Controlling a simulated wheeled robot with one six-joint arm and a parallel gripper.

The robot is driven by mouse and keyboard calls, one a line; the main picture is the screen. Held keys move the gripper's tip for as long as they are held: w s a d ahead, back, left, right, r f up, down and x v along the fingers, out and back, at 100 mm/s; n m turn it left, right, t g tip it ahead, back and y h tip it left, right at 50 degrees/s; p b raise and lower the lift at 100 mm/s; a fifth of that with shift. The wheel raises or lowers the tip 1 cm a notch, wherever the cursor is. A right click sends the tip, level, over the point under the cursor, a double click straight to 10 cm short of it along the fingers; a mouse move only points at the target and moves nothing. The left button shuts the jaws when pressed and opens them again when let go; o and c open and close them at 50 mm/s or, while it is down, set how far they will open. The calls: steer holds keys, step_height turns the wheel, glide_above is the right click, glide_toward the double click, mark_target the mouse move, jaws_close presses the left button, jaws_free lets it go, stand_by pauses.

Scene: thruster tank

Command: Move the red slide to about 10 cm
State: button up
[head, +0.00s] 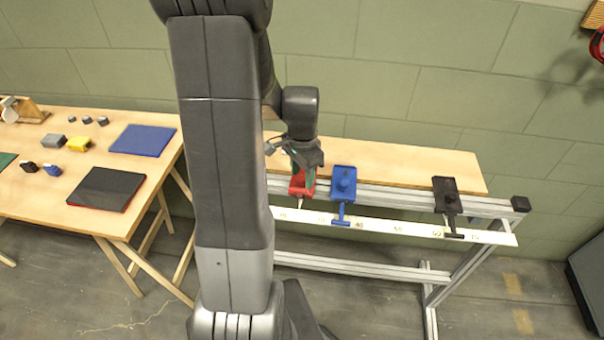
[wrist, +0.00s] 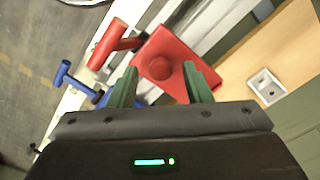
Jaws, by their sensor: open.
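The red slide (head: 297,186) sits on the metal rail at the left of the visible rail, partly hidden by my arm and gripper in the head view. In the wrist view the red slide (wrist: 172,62) shows its plate, a round knob and a red handle on its left. My gripper (wrist: 163,82) is open, its green fingers on either side of the knob's line; I cannot tell whether they touch it. In the head view my gripper (head: 304,172) is right over the red slide. A white scale strip (head: 395,227) runs along the rail's front; its numbers are too small to read surely.
A blue slide (head: 343,183) stands just right of the red one, and a black slide (head: 446,195) sits farther right on the rail (head: 400,199). A wooden table (head: 95,135) with blocks and mats is at the left. A wooden board lies behind the rail.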

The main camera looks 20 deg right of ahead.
steer(key=shift+f, duration=0.25)
jaws_close()
steer(key=w+a, duration=0.7)
steer(key=a, duration=0.5)
steer(key=shift+w, duration=0.25)
jaws_free()
steer(key=shift+s, duration=0.1)
steer(key=shift+r, duration=0.1)
